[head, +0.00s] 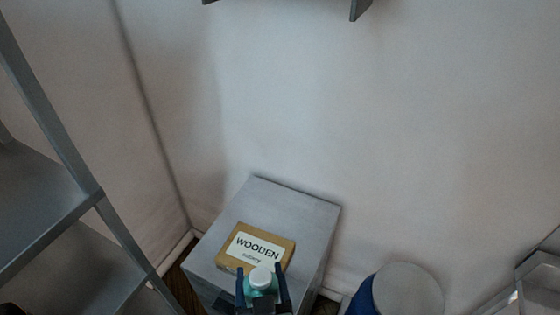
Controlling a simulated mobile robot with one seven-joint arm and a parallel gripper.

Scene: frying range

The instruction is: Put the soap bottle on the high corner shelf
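The soap bottle (262,287) is teal with a white cap and shows at the bottom of the head view. My gripper (262,283) has its two dark fingers close on either side of the bottle, and it appears shut on it. The bottle is upright in the picture, and its lower part is hidden. At the top edge, part of a dark grey fixture (359,9) shows on the wall; it may be the high corner shelf, but most of it is cut off.
A tan box labelled WOODEN cutlery (243,232) lies on a grey metal cabinet (300,205) beyond the gripper. A metal rack (40,190) stands at left. A blue drum with a grey lid (408,290) is at right, with a metal frame (535,280) beyond. The wall between is bare.

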